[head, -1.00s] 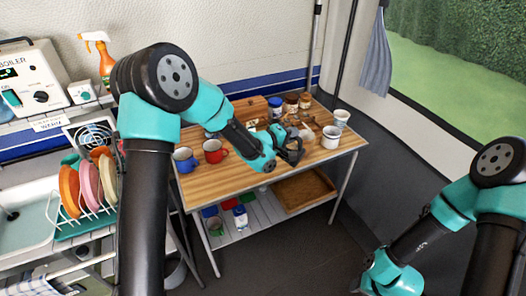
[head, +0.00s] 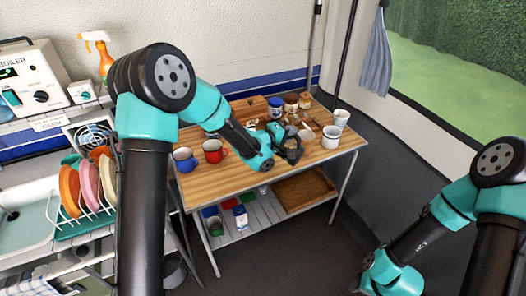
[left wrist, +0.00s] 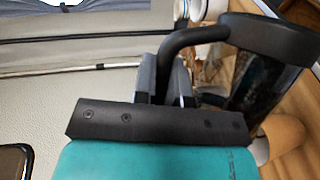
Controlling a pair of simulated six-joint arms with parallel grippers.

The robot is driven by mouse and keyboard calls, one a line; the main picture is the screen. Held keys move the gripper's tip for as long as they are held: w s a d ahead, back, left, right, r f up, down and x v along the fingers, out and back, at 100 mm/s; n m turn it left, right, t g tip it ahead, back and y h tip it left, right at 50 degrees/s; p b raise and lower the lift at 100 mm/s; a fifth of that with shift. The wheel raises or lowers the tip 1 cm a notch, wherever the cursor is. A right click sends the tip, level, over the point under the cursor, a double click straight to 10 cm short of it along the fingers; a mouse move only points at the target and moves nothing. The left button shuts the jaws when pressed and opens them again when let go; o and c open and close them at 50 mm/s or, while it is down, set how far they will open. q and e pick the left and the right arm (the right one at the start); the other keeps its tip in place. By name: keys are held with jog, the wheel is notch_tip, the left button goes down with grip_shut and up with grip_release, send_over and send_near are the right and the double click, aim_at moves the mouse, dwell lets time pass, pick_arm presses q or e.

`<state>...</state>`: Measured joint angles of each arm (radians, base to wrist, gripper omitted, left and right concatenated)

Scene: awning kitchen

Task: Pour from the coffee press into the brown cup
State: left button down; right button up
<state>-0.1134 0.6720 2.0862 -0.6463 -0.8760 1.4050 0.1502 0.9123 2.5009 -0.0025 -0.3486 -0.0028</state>
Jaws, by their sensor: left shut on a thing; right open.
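The coffee press (left wrist: 262,65) is dark with a black lid and a black curved handle, at the upper right of the left wrist view. My left gripper (left wrist: 166,82) is shut on its handle. In the head view my left gripper (head: 291,152) is over the right half of the wooden table, and the press is hard to make out behind it. A tan-brown rounded thing (left wrist: 284,136), which looks like the brown cup, shows beside and partly behind the press. My right gripper (head: 366,288) is open and empty, low at the bottom edge, away from the table.
A blue mug (head: 185,160) and a red mug (head: 213,151) stand left on the table (head: 215,185). White cups (head: 331,137) (head: 341,118) stand at the right end. Several jars (head: 290,102) and a wooden box (head: 250,110) are at the back. The front strip is clear.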

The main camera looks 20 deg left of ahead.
aim_at(299, 155)
pick_arm(q)
jog(key=shift+w+a+r, duration=0.1)
jog(key=shift+a+r, duration=0.1)
jog(key=shift+a, duration=0.1)
dwell(0.8)
jog(key=shift+m+y, duration=0.5)
jog(key=shift+m, duration=0.4)
jog(key=d+f, duration=0.1)
jog(key=s+d, duration=0.1)
jog(key=d+f, duration=0.1)
jog(key=d, duration=0.1)
jog(key=shift+s+f, duration=0.15)
jog(key=shift+f, duration=0.15)
jog(key=shift+f+m, duration=0.3)
jog(key=shift+f, duration=0.05)
jog(key=shift+d, duration=0.1)
jog(key=shift+s+d+f+m+y, duration=0.1)
jog(key=shift+d+f+m+y, duration=0.15)
jog(key=shift+f, duration=0.15)
jog(key=shift+s+d+f+m+y, duration=0.1)
jog(key=shift+f+m+y, duration=0.15)
jog(key=shift+f, duration=0.1)
jog(key=shift+d+f, duration=0.1)
dwell(0.4)
